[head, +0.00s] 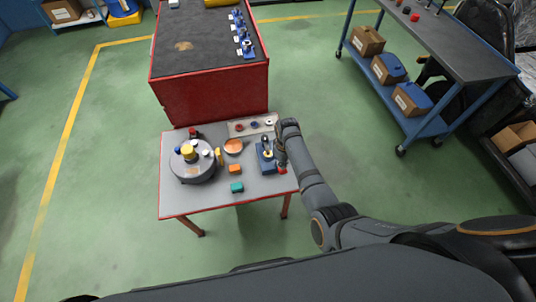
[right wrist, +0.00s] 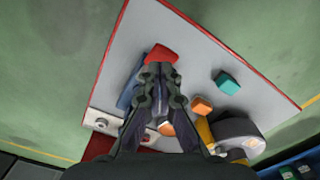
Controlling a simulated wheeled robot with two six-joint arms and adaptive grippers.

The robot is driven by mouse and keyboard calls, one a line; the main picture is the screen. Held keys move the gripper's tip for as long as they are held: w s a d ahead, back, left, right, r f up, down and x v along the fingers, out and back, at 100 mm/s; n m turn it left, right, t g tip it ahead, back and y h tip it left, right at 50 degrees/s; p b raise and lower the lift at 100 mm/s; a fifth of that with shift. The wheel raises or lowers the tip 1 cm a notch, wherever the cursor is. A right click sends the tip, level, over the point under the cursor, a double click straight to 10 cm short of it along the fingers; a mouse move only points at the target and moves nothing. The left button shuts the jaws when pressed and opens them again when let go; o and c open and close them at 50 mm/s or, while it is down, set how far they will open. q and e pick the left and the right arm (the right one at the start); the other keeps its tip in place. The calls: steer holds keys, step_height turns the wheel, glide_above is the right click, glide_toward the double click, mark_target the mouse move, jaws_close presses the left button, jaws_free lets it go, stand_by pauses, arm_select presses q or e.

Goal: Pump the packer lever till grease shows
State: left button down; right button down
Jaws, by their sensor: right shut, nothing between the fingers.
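My right gripper (head: 281,161) is shut and empty, over the packer's right side. In the right wrist view the closed fingertips (right wrist: 160,74) point at the red piece (right wrist: 162,53), which shows just past them; I cannot tell whether they touch. The blue unit (right wrist: 130,88) is partly hidden behind the fingers. No grease can be made out. My left gripper is out of view.
A grey round drum (head: 192,171) with a yellow knob stands at the table's left. An orange bowl (head: 233,146), an orange block (head: 235,169) and a teal block (head: 237,188) lie between. A tray of small rings (head: 252,126) is at the back. A red cabinet (head: 215,98) stands behind.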

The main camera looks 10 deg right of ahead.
steer(key=shift+f+b, duration=1.55)
steer(key=shift+f, duration=0.75)
step_height(320, 180, up, 9)
steer(key=p, duration=0.9)
steer(key=shift+p, duration=0.3)
steer(key=shift+f, duration=0.15)
